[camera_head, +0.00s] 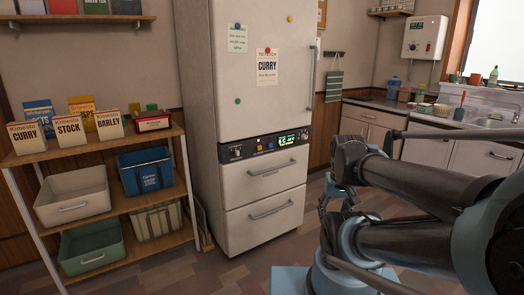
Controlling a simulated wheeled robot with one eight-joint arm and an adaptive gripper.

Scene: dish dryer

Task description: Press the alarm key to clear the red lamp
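A dark control panel (265,146) runs across the front of a tall cream refrigerator-like cabinet (245,110). The panel carries a lit green display (287,139), a knob-like part at its left, and small coloured spots in the middle, one of them orange-red. I cannot read the key labels or tell which is the alarm key or whether a red lamp is lit. My gripper (326,205) is low, to the right of the cabinet's lower drawers, apart from the panel and pointing down. Its fingers are small and partly overlapped by my arm, so their opening is unclear.
A shelf (110,143) with boxes and bins stands left of the cabinet. A counter with a sink (490,121) is at the back right, under a white wall unit (425,37). The floor (180,270) before the cabinet is clear.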

